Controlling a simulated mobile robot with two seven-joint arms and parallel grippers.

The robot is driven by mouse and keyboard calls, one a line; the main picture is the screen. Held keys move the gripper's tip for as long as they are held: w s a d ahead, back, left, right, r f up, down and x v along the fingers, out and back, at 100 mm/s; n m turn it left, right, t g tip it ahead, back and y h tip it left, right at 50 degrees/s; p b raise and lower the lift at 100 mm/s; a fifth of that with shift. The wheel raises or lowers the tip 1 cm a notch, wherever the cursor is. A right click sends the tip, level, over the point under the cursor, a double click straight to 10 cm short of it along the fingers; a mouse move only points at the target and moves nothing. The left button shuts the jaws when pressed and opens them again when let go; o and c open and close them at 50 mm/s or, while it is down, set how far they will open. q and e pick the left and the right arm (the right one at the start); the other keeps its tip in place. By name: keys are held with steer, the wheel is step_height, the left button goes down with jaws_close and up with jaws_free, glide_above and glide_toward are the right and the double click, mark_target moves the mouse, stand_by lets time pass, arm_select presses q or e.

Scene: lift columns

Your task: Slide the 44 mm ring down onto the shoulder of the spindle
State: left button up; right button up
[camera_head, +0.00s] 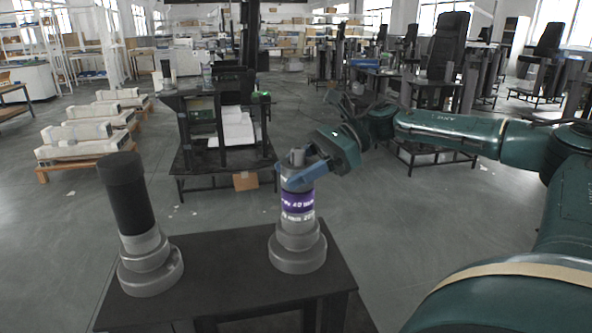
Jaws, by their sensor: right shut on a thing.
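The spindle (298,240) stands upright on a stepped grey round base at the right of the dark table. A sleeve-like ring with a purple band and white lettering (298,202) sits around it, and the lettering is too small to read surely. The grey spindle tip (297,157) stands out above. My right gripper (303,172), with blue fingers, is shut on the upper part of the ring from the right. The fingers hide part of its top edge. I cannot tell whether the ring touches the shoulder. My left gripper is not in view.
A second post with a black cylinder (126,190) on a grey stepped base stands at the table's left. The dark table (225,262) is bare between the two. Behind it are a dark workbench (183,130) and open floor.

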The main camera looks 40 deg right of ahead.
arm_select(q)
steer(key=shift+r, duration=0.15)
arm_select(e)
steer(key=o, duration=0.8)
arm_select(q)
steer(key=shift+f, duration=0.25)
arm_select(e)
steer(key=o, duration=0.4)
steer(key=shift+s+d+r, duration=0.2)
steer(key=shift+d+r, duration=0.15)
steer(key=shift+d, duration=0.2)
arm_select(q)
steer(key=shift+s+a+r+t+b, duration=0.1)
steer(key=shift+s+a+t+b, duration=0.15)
steer(key=shift+b, duration=0.65)
arm_select(e)
steer(key=shift+v, duration=5.95)
